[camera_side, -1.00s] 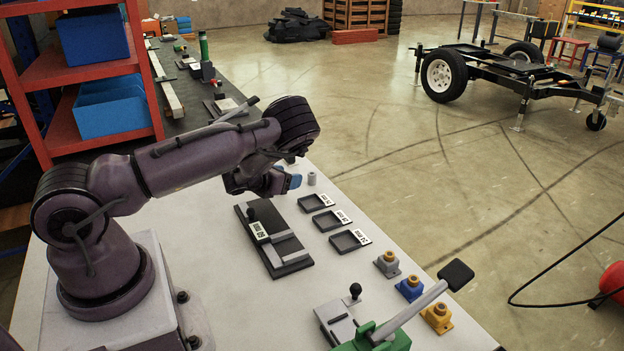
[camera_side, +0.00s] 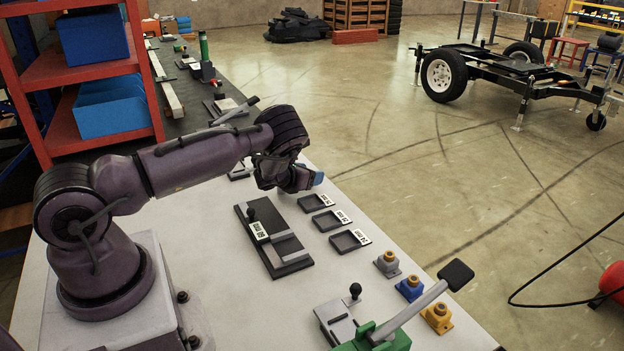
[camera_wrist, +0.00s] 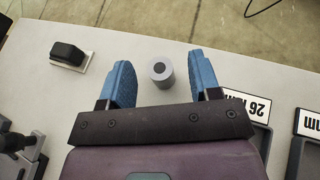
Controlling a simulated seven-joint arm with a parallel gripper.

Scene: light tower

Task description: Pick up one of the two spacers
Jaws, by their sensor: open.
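A grey cylindrical spacer (camera_wrist: 161,72) with a dark round centre stands on the bench in the wrist view. It sits between the blue fingertips of my gripper (camera_wrist: 158,68), with a gap on both sides. The jaws are open and hold nothing. In the side view my gripper (camera_side: 317,179) is low over the far right edge of the bench and hides the spacer. A second spacer cannot be made out in either view.
Shallow black trays with mm labels (camera_side: 315,203) (camera_side: 327,221) (camera_side: 349,241) lie right beside the gripper; the tray labelled 26 mm (camera_wrist: 256,135) is close to the right finger. A black block (camera_wrist: 68,53) stands at left. A 60 mm fixture (camera_side: 293,257) lies nearer the camera.

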